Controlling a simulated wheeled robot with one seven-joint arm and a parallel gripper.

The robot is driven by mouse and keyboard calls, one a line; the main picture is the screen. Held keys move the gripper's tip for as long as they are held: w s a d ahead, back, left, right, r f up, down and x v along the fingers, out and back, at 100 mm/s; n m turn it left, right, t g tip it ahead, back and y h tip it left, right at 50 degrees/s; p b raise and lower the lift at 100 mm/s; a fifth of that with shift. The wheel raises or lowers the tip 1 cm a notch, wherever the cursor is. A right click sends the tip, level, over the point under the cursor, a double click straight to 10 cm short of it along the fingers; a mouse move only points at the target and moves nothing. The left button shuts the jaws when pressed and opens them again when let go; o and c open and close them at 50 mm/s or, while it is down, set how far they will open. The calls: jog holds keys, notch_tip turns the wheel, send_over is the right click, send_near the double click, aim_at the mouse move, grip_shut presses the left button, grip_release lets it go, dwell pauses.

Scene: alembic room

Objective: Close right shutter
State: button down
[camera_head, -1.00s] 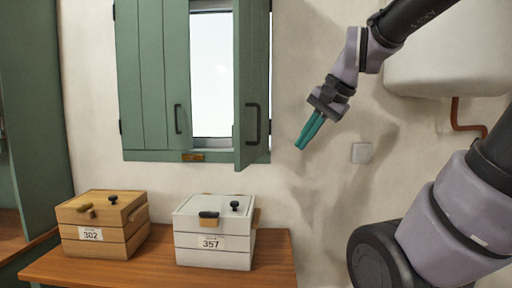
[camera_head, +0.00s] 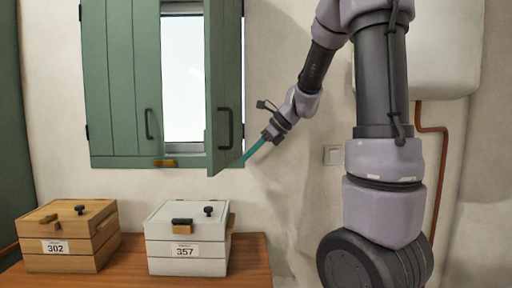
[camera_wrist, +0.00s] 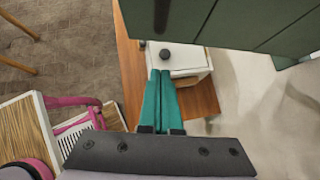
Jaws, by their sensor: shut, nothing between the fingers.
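The green right shutter (camera_head: 224,85) stands partly open, swung out from the window (camera_head: 183,78), with a dark handle (camera_head: 225,128) on its face. The green left shutter (camera_head: 122,80) covers the left part of the window. My gripper (camera_head: 248,153) has its teal fingers shut and empty, with the tips by the lower outer edge of the right shutter; I cannot tell whether they touch it. In the wrist view the teal fingers (camera_wrist: 161,80) lie together, and a green shutter panel (camera_wrist: 225,20) crosses the top.
A wooden box marked 302 (camera_head: 65,247) and a white box marked 357 (camera_head: 186,250) stand on the wooden table (camera_head: 130,270) under the window.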

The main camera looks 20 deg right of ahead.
jog(key=shift+w+a+f, duration=0.45)
jog(key=shift+w+a, duration=0.1)
jog(key=shift+a, duration=0.4)
jog(key=shift+w+a+f, duration=0.4)
jog(key=shift+w+a, duration=0.1)
jog(key=shift+a, duration=0.45)
jog(key=shift+w+a+f, duration=0.45)
jog(key=shift+w+a, duration=0.1)
jog(key=shift+a, duration=0.4)
